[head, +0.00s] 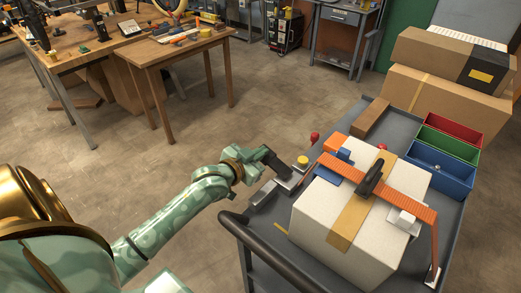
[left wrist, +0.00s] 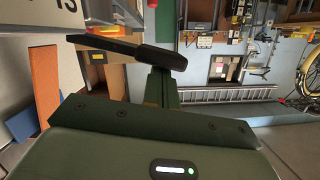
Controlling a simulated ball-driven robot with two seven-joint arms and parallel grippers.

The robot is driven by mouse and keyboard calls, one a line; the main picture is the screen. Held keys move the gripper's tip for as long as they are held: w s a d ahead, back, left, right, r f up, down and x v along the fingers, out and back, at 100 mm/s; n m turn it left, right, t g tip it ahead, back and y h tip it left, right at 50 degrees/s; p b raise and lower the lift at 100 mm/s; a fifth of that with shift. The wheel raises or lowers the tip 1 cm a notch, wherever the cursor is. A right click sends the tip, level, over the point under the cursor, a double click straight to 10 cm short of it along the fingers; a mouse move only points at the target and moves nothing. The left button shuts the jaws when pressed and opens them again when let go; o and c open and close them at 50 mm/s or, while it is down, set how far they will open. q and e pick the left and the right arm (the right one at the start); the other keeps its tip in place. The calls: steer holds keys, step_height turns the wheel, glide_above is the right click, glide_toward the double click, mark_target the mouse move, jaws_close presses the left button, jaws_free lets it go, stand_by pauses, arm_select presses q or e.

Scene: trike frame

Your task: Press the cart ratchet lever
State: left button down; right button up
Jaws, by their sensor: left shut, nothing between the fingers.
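A cart (head: 291,205) stands at the right with a large white box (head: 322,215) on it. An orange strap (head: 405,202) runs over the box. A black ratchet lever (head: 372,177) sits on the strap on top of the box, tilted up. My left gripper (head: 282,168) is shut and empty beside the cart's left edge, to the left of the box and apart from the lever. Its dark fingers also show in the left wrist view (left wrist: 150,50). The lever cannot be made out in that view. My right gripper is in neither view.
The cart has a dark handle bar (head: 275,255) in front. Red (head: 452,131), green and blue bins and brown cartons (head: 440,100) stand at its far right. A yellow button (head: 302,160) and a red knob are near my gripper. A wooden table (head: 180,47) stands far left.

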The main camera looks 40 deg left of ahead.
arm_select(q)
steer(key=shift+a+f+n+h+p, duration=0.3)
steer(key=shift+a+f+n+p, duration=0.1)
steer(key=shift+n+p, duration=0.1)
steer(key=shift+a+f+n+h, duration=0.25)
steer(key=shift+f+n+h, duration=0.05)
steer(key=shift+f+n, duration=0.35)
steer(key=shift+a+f+n+h, duration=0.15)
steer(key=shift+f+n+h, duration=0.25)
steer(key=shift+f+n, duration=0.9)
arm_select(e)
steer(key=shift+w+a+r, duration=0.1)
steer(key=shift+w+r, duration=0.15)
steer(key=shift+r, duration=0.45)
arm_select(q)
steer(key=shift+f, duration=0.2)
